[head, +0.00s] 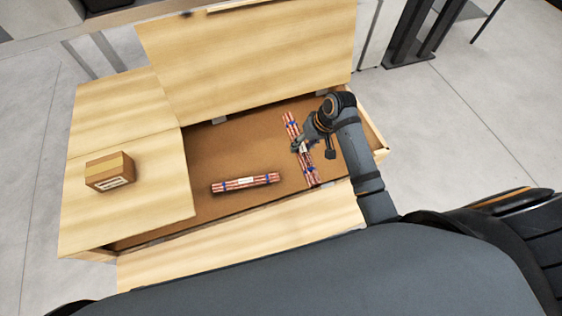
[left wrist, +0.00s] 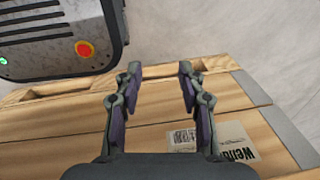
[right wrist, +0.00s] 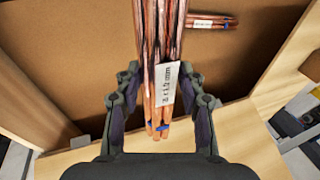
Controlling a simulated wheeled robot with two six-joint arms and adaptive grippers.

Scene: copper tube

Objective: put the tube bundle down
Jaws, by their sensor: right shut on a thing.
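A copper tube bundle (head: 290,124) with blue bands and a white label is in my right gripper (head: 301,146), in the right part of the open wooden crate (head: 215,150). In the right wrist view the same bundle (right wrist: 157,45) runs lengthwise between the fingers of my right gripper (right wrist: 159,78). I cannot tell whether it touches the crate's floor. A second bundle (head: 245,183) lies on the brown floor to the left; its end shows in the right wrist view (right wrist: 213,21). My left gripper (left wrist: 158,76) is open and empty, outside the head view.
A small cardboard box (head: 110,172) stands on the crate's closed left lid part. The raised wooden flap (head: 250,50) is at the back, and another flap (head: 240,240) is at the front. In the left wrist view, a grey machine with a red button (left wrist: 85,48) stands near a labelled wooden surface.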

